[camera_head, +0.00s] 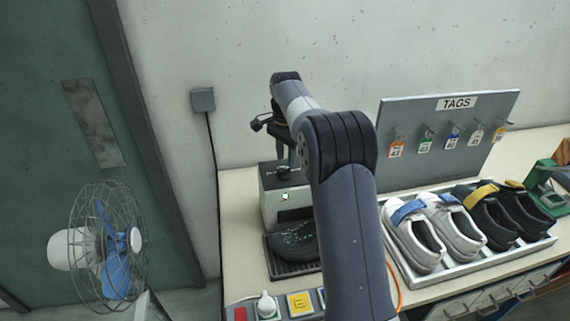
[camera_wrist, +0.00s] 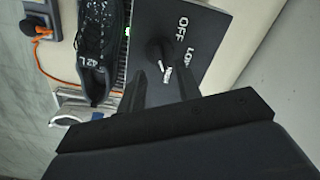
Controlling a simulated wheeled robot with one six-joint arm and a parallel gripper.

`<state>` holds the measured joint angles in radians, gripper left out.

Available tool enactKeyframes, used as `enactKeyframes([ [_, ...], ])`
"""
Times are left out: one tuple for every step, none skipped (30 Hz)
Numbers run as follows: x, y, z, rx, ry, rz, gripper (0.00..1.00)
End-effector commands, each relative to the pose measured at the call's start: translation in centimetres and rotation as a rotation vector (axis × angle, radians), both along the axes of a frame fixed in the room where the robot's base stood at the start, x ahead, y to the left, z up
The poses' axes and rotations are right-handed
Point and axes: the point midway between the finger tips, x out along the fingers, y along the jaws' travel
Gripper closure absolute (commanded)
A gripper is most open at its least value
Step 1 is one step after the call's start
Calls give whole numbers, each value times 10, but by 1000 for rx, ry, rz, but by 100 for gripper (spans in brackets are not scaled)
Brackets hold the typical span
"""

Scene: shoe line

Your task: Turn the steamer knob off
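The steamer (camera_head: 273,207) is a grey box with a dark top and a lit green lamp on its front. Its black knob (camera_head: 283,172) stands on the top; in the wrist view the knob (camera_wrist: 156,50) has OFF and LOW lettering to its right. A white mark shows at its lower side; I cannot tell its exact setting. My gripper (camera_wrist: 160,72) is open, its two dark fingers apart, with the knob just ahead of and between the tips. Contact is not clear. In the head view my arm partly hides the steamer.
A dark shoe (camera_head: 293,243) sits in front of the steamer and shows in the wrist view (camera_wrist: 98,35). A tray (camera_head: 450,277) of white and black shoes and a TAGS board (camera_head: 412,105) stand to the right. A fan (camera_head: 122,245) stands left.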

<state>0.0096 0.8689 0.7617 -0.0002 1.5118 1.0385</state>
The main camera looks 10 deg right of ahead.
Motion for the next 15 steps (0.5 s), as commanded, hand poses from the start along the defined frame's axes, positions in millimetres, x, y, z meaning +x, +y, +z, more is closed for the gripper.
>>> enactKeyframes([
  [-1, 0, -8, 0, 4, 0, 67],
  [-1, 0, -13, 0, 4, 0, 67],
  [-1, 0, -18, 0, 4, 0, 67],
  [-1, 0, -22, 0, 4, 1, 67],
  [0, 0, -25, 0, 2, 1, 67],
  [0, 0, -28, 0, 1, 1, 67],
  [0, 0, -31, 0, 1, 1, 67],
  [0, 0, -33, 0, 1, 1, 67],
  [0, 0, -35, 0, 0, 1, 67],
  [0, 0, -36, 1, -1, 1, 67],
  [0, 0, -36, 1, -1, 1, 67],
  [0, 0, -37, 1, -1, 1, 67],
  [0, 0, -37, 1, -1, 1, 67],
  [0, 0, -37, 1, -1, 1, 67],
  [0, 0, -37, 1, -1, 1, 67],
])
